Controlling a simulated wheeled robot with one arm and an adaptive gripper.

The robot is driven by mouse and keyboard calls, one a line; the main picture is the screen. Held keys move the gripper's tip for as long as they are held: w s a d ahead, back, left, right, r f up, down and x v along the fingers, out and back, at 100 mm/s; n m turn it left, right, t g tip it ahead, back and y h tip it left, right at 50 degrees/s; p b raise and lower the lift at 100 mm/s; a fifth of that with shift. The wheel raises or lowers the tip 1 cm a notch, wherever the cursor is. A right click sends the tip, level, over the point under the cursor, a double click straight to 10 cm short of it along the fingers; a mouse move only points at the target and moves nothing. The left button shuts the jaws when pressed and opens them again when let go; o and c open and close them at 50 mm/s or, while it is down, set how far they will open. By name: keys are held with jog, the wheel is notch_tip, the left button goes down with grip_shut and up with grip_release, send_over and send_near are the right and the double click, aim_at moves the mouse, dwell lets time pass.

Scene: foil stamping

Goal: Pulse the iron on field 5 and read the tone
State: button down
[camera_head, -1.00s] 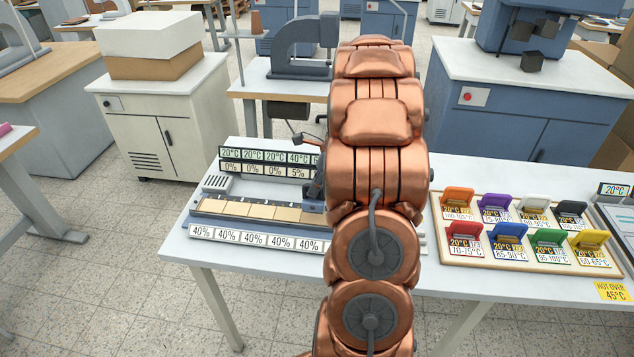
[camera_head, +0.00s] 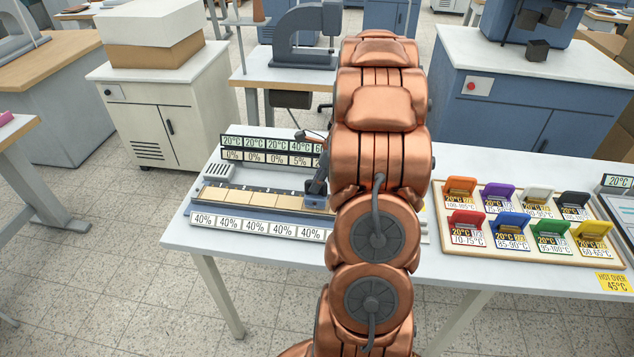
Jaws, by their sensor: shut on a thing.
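A low grey-blue fixture (camera_head: 262,222) on the white table holds a row of tan fields. The rightmost field in sight (camera_head: 316,203) is plain tan as far as I can make out. My gripper (camera_head: 317,184) is a small dark shape at the left edge of my copper arm, over the right end of this row. It is shut on the iron, which is mostly hidden; its contact with the field cannot be told. Tone cards (camera_head: 508,222) in several colours stand in a wooden tray (camera_head: 470,252) at the right.
Behind the fields, a display panel (camera_head: 262,143) reads 20°C, 20°C, 20°C, 40°C above 0%, 0%, 0%, 5%; its right end is covered. Front labels (camera_head: 256,226) read 40%. A yellow "HOT OVER 45°C" sign (camera_head: 612,283) lies near a screen at right.

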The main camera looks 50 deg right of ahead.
jog(key=shift+f, duration=0.45)
dwell(2.0)
jog(key=shift+r+p, duration=1.45)
jog(key=shift+r, duration=0.85)
